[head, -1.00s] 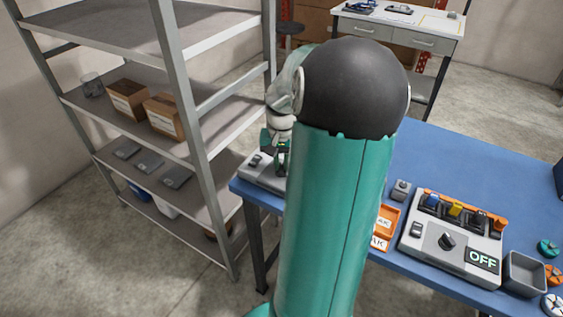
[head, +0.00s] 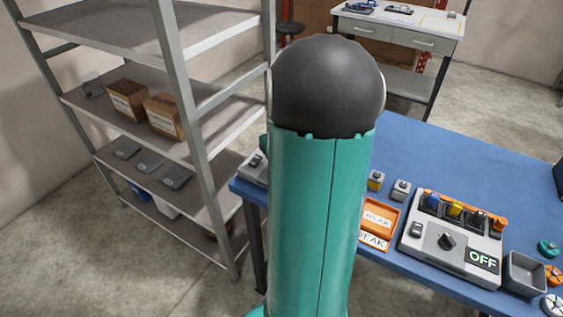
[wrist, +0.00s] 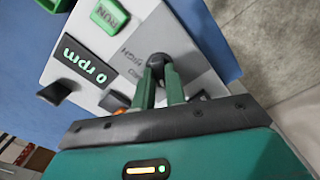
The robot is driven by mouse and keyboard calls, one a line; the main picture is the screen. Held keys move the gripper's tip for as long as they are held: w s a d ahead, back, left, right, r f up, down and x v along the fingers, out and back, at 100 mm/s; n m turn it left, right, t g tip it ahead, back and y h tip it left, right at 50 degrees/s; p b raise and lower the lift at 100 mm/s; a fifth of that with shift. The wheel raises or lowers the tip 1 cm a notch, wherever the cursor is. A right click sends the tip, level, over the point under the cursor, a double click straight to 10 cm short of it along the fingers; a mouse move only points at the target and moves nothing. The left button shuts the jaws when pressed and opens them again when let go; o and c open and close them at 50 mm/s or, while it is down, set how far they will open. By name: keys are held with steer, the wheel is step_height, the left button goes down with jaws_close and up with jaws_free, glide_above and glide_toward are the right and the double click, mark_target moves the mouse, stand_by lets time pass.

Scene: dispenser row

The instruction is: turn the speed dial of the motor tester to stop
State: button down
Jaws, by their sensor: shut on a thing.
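The motor tester, a light grey box (wrist: 75,62), fills much of the wrist view. In the head view only a corner of what looks like the tester (head: 252,169) shows at the table's left end; my arm hides the rest and my gripper.
On the blue table (head: 455,150) are an orange tray marked WEAK (head: 378,217), small grey blocks (head: 401,190), a grey unit reading OFF (head: 430,241) and a grey bin (head: 525,272). A metal shelf (head: 190,110) stands close left of the table.

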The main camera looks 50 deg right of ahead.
stand_by(0.3)
steer(key=c, duration=1.4)
jaws_free()
steer(key=shift+c, duration=0.2)
steer(key=shift+r, duration=0.15)
step_height(320, 180, up, 14)
steer(key=shift+f, duration=0.2)
steer(key=shift+a, duration=0.1)
steer(key=w+a+r+n+t+h, duration=0.1)
steer(key=w+a, duration=0.1)
steer(key=a, duration=0.4)
steer(key=w+a+r, duration=0.2)
steer(key=a, duration=0.4)
steer(key=s+a+f+n+t, duration=0.1)
steer(key=s+a+n+t, duration=0.1)
steer(key=a, duration=1)
steer(key=s+a+f+n+t+y, duration=0.1)
steer(key=s+a, duration=0.4)
steer(key=a, duration=0.7)
steer(key=shift+n+t, duration=0.4)
steer(key=shift+t, duration=0.4)
